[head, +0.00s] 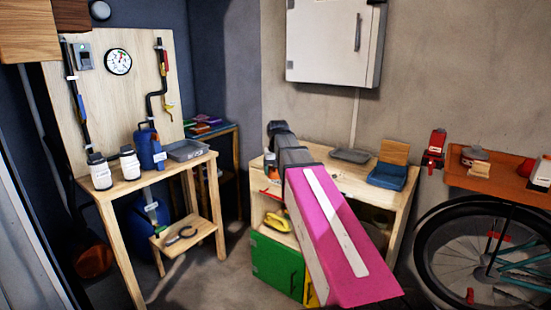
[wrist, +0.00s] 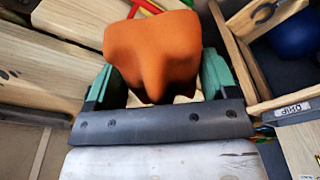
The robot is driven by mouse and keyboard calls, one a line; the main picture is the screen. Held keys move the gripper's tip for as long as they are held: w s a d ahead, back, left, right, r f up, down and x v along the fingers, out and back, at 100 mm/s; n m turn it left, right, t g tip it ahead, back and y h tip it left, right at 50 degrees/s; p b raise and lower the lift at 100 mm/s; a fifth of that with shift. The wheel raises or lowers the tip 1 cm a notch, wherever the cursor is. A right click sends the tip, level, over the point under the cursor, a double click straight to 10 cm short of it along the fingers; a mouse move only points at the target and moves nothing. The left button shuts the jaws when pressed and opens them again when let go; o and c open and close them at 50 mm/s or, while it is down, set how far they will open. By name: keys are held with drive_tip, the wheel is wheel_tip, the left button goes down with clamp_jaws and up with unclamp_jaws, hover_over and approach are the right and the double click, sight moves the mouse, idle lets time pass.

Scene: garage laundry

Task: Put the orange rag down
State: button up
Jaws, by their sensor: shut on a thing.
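The orange rag (wrist: 153,50) hangs in folds between the green fingers of my gripper (wrist: 158,85) in the wrist view. My gripper is shut on it, and the rag covers most of the space between the fingers. Pale wood shows below and around the rag; I cannot tell whether the rag touches it. In the head view my pink arm reaches toward the wooden workbench (head: 327,178) and hides my fingers and most of the rag's surroundings.
A grey tray (head: 352,156) and a blue box (head: 388,176) stand on the workbench's right side. A green cabinet door (head: 277,266) is below. At left, another bench (head: 130,184) holds white bottles, a blue jug and a tray. A bicycle wheel (head: 480,250) stands at right.

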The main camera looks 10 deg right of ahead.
drive_tip(key=w+a+r, duration=0.4)
drive_tip(key=w, duration=0.6)
drive_tip(key=w+a+r, duration=0.3)
drive_tip(key=w+r, duration=0.1)
drive_tip(key=w, duration=0.5)
drive_tip(key=w+d+f, duration=0.1)
drive_tip(key=d+f, duration=0.1)
drive_tip(key=d, duration=0.1)
drive_tip(key=w+d+f, duration=0.2)
drive_tip(key=d, duration=0.1)
drive_tip(key=w+d+f, duration=0.2)
drive_tip(key=d, duration=0.2)
drive_tip(key=shift+f, duration=2.2)
drive_tip(key=shift+f, duration=0.1)
drive_tip(key=shift+f, duration=0.2)
drive_tip(key=shift+s+f, duration=0.15)
drive_tip(key=shift+f, duration=0.25)
drive_tip(key=o, duration=0.7)
drive_tip(key=shift+o, duration=0.3)
wheel_tip(320, 180, up, 13)
drive_tip(key=s, duration=0.1)
drive_tip(key=shift+s+r, duration=0.15)
drive_tip(key=shift+s, duration=0.05)
